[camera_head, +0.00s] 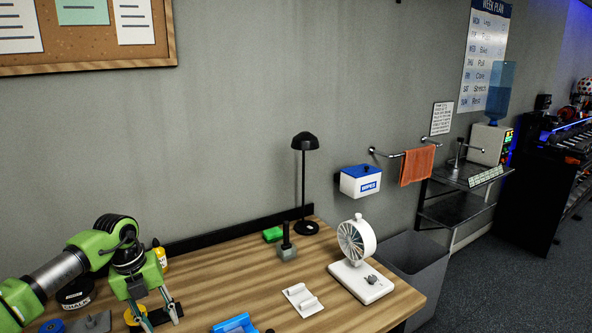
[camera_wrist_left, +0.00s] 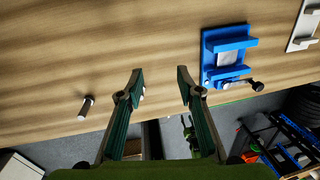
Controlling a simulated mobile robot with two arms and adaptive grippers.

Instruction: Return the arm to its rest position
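My left arm comes in from the left in the head view. It is bent, with its green gripper (camera_head: 161,317) pointing down over the left part of the wooden table (camera_head: 255,285). In the left wrist view the same gripper (camera_wrist_left: 160,74) has its two fingers apart, with only bare wood between the tips. It holds nothing. My right gripper is in neither view.
Near the gripper are a yellow ring (camera_head: 135,316), a chalk tub (camera_head: 77,294) and a yellow bottle (camera_head: 160,256). A blue holder (camera_head: 235,324), white tray (camera_head: 303,299), fan (camera_head: 357,243) and black lamp (camera_head: 304,180) stand further right. Bare wood lies between.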

